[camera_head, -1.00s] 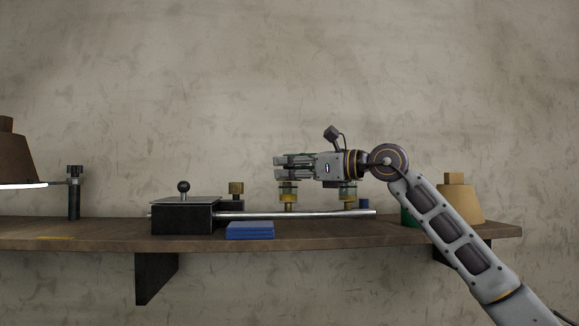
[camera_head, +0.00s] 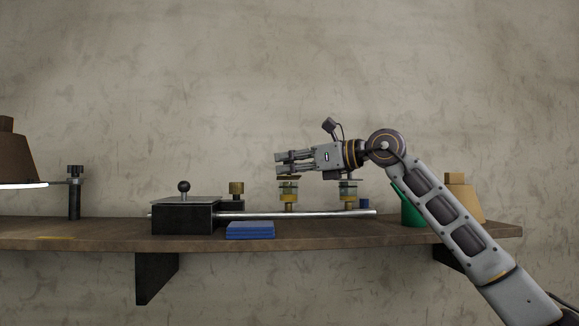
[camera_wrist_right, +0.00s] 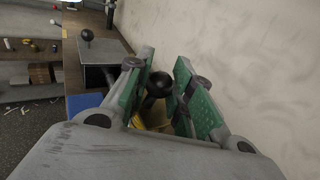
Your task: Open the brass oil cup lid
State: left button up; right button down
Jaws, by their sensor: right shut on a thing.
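Two oil cups with brass bases and greenish glass stand on the shelf: a left one (camera_head: 288,196) and a right one (camera_head: 348,191). My right gripper (camera_head: 282,163) is directly over the left cup, tilted slightly. In the right wrist view, its green-padded fingers (camera_wrist_right: 158,92) are closed around a black ball knob (camera_wrist_right: 158,84). Yellow brass (camera_wrist_right: 152,118) shows below the knob, partly hidden by the fingers. The head view does not clearly show whether the lid is raised. My left gripper is not in view.
Left of the cups is a black box (camera_head: 183,218) with a plate and ball knob on top. A metal rod (camera_head: 300,214) runs in front of the cups. Blue blocks (camera_head: 250,230) lie at the shelf's front. A green container (camera_head: 411,212) stands behind my right arm.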

jog(key=shift+w+r+m+g+h, duration=0.5)
jog(key=shift+w+r+m+h, duration=0.1)
jog(key=shift+m, duration=0.5)
jog(key=shift+w+r+m+g, duration=0.2)
jog(key=shift+w+m+g, duration=0.25)
jog(key=shift+m+g, duration=0.15)
jog(key=shift+h, duration=0.3)
jog(key=c, duration=1.5)
grip_release()
jog(key=shift+d, duration=0.1)
jog(key=v, duration=1.1)
jog(key=shift+d, duration=0.35)
jog(key=shift+s+r, duration=0.1)
jog(key=shift+r, duration=0.05)
